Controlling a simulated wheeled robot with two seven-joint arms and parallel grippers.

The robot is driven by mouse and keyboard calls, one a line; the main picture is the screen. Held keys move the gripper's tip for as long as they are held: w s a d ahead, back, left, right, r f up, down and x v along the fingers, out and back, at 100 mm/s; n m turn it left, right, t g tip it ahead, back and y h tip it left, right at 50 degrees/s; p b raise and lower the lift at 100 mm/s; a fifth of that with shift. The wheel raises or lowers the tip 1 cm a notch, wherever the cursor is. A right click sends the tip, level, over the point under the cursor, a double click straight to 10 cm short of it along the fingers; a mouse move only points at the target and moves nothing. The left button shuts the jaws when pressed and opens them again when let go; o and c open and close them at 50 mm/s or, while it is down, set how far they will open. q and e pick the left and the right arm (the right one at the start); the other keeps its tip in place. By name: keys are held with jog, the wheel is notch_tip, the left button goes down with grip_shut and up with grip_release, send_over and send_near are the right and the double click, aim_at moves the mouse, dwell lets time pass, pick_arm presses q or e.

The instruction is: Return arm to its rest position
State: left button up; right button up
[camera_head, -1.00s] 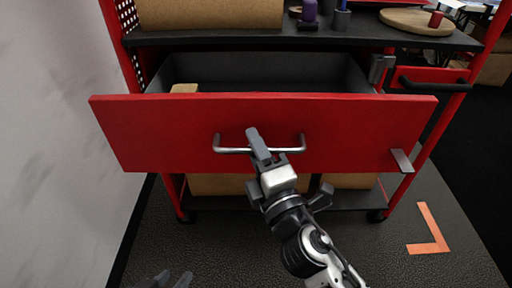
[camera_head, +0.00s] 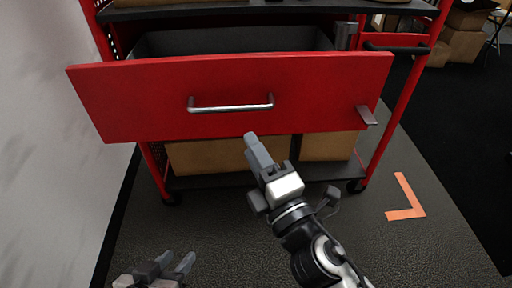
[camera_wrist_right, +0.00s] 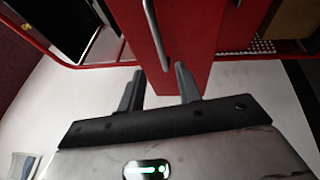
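My right gripper (camera_head: 256,146) is in the middle of the head view, in front of and below the silver bar handle (camera_head: 231,106) of the red drawer (camera_head: 150,95). In the right wrist view its two fingers (camera_wrist_right: 160,78) are apart with nothing between them. The handle (camera_wrist_right: 155,35) lies beyond the fingertips there, clear of them. The drawer is pulled out, and its dark inside (camera_head: 230,40) shows behind the front. My left gripper (camera_head: 178,262) is low at the bottom left edge of the head view, with its fingers apart and empty.
The red cart has a dark lower shelf (camera_head: 240,180) with cardboard boxes (camera_head: 205,155). A pale wall (camera_head: 50,180) stands close on the left. An orange corner mark (camera_head: 406,205) lies on the dark floor at right. The floor in front of the cart is free.

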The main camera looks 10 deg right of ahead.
pick_arm(q)
jog(key=shift+s+d+f, duration=0.1)
jog(key=shift+s+f, duration=0.05)
jog(key=shift+s, duration=0.1)
pick_arm(e)
jog(key=shift+s, duration=0.1)
